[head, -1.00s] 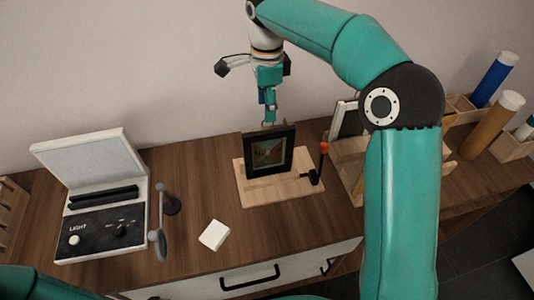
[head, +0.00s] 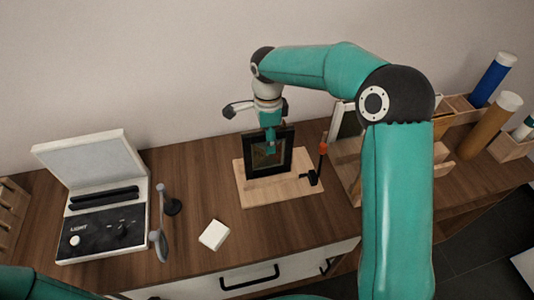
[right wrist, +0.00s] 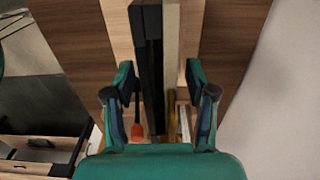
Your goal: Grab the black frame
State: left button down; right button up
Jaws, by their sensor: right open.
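The black frame (head: 284,152) stands upright on a light wooden board (head: 258,198) on the table, with a small picture inside it. My right gripper (head: 270,150) is over the frame's upper part in the head view and hides part of the picture. In the right wrist view the frame shows edge-on as a dark strip (right wrist: 150,70) between the two open fingers of the gripper (right wrist: 160,108). There is a gap between each finger and the frame. A light wooden strip stands right beside the frame there. My left gripper is not in view.
An orange-topped tool (head: 323,148) with a black clamp stands at the board's right. A light box (head: 105,215) with an open lid, a grey-handled tool (head: 159,240) and a white block (head: 214,235) are to the left. Wooden holders with tubes (head: 490,125) are at right.

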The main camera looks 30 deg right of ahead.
grip_shut()
jog(key=shift+r, duration=0.15)
dwell(0.5)
